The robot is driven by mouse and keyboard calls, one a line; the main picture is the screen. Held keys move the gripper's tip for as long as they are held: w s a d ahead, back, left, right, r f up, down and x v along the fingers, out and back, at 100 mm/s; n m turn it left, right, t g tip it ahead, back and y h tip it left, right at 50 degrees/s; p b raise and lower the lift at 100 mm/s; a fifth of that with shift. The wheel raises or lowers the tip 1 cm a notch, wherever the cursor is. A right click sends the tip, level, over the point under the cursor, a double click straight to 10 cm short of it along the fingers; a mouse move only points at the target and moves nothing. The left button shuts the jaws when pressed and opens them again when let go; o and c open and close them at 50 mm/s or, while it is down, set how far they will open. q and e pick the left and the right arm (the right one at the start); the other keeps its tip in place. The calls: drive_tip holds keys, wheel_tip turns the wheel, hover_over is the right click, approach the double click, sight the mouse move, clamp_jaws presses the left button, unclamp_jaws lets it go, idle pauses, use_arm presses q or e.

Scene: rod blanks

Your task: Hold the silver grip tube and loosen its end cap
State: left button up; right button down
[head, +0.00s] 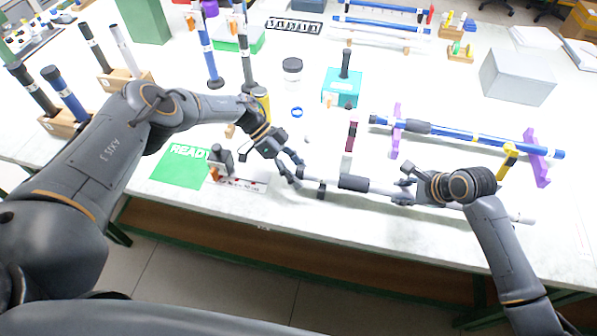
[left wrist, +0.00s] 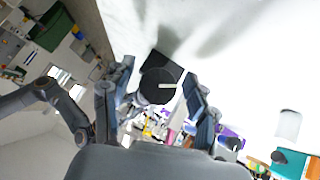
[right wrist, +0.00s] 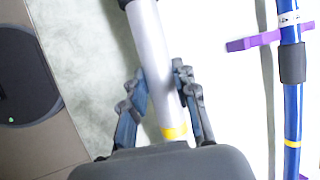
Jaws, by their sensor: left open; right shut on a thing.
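The silver grip tube (head: 380,188) lies level along the front of the bench, with a dark grip sleeve (head: 353,183) on it. My right gripper (head: 407,190) is shut on the tube to the right of the sleeve. In the right wrist view the silver tube (right wrist: 152,55) runs between its fingers, with a yellow band near the palm. My left gripper (head: 296,170) is open at the tube's left end. In the left wrist view the dark round end cap (left wrist: 155,87), with a pale line on its face, is between the spread fingers. Contact cannot be told.
A green READY mat (head: 183,167) and a small dark-and-orange device (head: 221,160) are left of my left gripper. Behind the tube, a blue rod (head: 470,137) rests on purple stands (head: 541,170). A teal block (head: 342,88) and a blue ring (head: 297,112) stand farther back.

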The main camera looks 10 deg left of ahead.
use_arm(q)
drive_tip(key=v, duration=1.2)
drive_tip(key=shift+d+f, duration=0.1)
use_arm(e)
drive_tip(key=shift+f, duration=0.6)
drive_tip(key=c, duration=1)
unclamp_jaws()
drive_tip(key=shift+o, duration=0.2)
